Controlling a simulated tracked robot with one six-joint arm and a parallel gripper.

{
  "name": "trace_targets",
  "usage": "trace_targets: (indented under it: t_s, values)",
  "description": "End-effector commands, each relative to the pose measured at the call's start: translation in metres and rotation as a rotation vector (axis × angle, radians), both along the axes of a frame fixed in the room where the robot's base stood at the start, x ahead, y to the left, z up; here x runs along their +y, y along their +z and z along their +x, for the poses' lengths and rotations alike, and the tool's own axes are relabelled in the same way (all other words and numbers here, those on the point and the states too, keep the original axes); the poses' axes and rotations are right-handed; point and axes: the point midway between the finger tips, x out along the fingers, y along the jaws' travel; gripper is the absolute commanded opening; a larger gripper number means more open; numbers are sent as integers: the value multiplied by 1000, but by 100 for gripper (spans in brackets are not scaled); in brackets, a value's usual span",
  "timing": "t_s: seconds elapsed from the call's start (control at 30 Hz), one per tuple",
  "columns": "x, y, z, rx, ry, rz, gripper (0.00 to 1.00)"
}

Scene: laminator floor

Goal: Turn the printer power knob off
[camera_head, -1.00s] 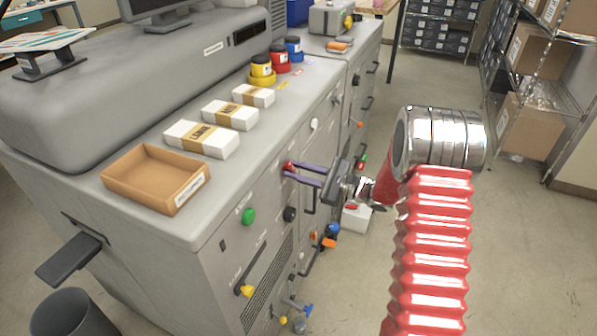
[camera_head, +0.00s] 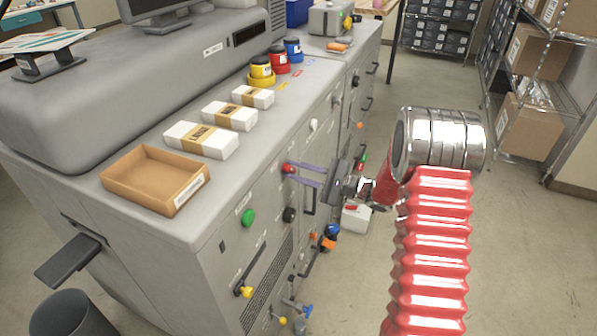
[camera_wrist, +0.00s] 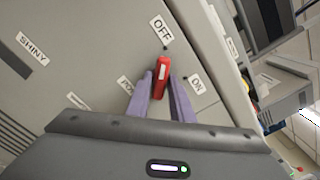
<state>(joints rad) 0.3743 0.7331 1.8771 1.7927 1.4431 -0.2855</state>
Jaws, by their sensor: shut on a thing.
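The red power knob (camera_head: 288,169) is on the front panel of the grey printer (camera_head: 228,190). In the wrist view the knob (camera_wrist: 161,76) stands between the two purple fingers of my gripper (camera_wrist: 162,84), which is shut on it. The knob's upper end points toward the OFF label (camera_wrist: 162,30). The ON label (camera_wrist: 197,84) is to the right of the knob. Another label (camera_wrist: 125,85) on the left is partly hidden by a finger. In the head view my gripper (camera_head: 294,171) reaches the panel from the right.
A green button (camera_head: 247,218) and a black knob (camera_head: 290,215) are below on the panel. A cardboard tray (camera_head: 155,180) and white packs (camera_head: 201,139) lie on top. A white container (camera_head: 356,217) is on the floor below my gripper. Open floor lies right, before shelves (camera_head: 535,85).

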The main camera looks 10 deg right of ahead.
Motion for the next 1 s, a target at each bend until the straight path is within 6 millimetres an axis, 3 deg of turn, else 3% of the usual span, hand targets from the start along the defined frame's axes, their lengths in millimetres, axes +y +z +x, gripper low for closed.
trace_targets:
  t_s: [0.27,0.6,0.77,1.0]
  values:
    - [4,-2,-2,4,8,-1,38]
    - [-2,-1,-3,3,3,1,38]
    - [-13,-1,-10,2,1,1,38]
    - [-45,-1,-34,3,0,1,38]
